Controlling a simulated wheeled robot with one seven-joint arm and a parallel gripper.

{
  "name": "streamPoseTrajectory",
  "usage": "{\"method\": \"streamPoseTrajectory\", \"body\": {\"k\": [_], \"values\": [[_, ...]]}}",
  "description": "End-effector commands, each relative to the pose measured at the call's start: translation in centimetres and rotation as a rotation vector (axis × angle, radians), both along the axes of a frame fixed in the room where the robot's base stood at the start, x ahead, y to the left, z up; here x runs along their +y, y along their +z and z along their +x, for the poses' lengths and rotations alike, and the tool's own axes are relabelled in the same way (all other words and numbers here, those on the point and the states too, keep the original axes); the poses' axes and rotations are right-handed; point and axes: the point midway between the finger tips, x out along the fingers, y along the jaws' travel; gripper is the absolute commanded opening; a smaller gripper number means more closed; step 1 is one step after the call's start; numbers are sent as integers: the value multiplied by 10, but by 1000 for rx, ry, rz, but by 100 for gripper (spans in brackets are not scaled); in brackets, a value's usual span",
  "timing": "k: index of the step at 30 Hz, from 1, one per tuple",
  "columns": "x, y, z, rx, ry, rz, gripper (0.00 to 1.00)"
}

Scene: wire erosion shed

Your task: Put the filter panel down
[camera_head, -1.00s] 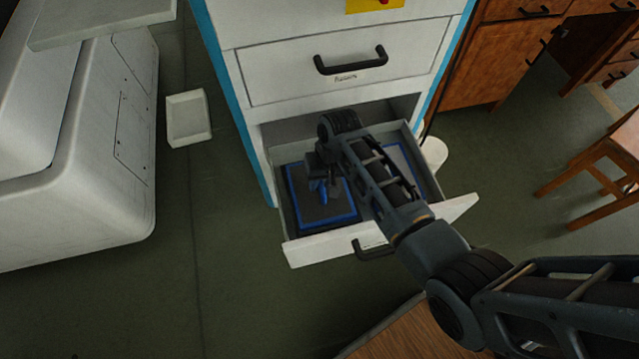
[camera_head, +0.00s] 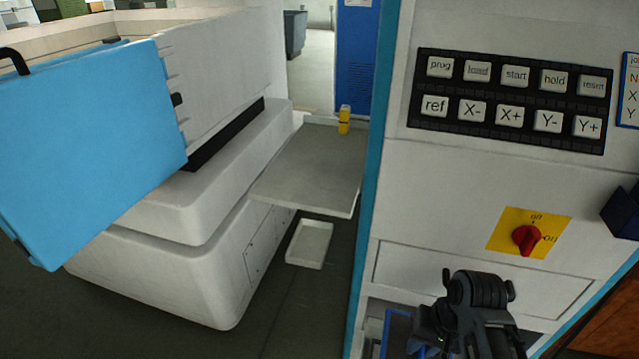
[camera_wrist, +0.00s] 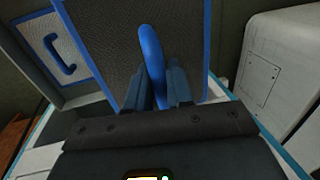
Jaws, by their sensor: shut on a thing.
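My gripper (camera_wrist: 160,90) is shut on the blue loop handle (camera_wrist: 150,55) of a filter panel (camera_wrist: 200,35). The panel has dark mesh and a blue frame. In the head view a corner of the panel (camera_head: 401,325) shows at the bottom, beside my gripper (camera_head: 428,343), mostly cut off by the picture edge. A second blue-framed panel with a blue handle (camera_wrist: 62,58) lies in the grey drawer at the left of the wrist view. I cannot tell how high the held panel is above the drawer floor.
A flat grey-white shelf (camera_head: 300,172) with a yellow item (camera_head: 344,119) sits left of the control cabinet (camera_head: 440,210). A small white tray (camera_head: 310,245) is on the floor below it. A white machine (camera_head: 180,270) with an open blue door (camera_head: 90,145) stands left.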

Motion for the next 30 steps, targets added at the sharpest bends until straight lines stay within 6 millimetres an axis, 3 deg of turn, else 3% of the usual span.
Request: {"method": "streamPoseTrajectory", "body": {"k": [3,14,15,30], "values": [[0,22,1,-2,0,0,0],[0,60,1,-2,0,0,0],[0,46,0,-1,18,0,0],[1,7,0,-1,250,-1,0]]}}
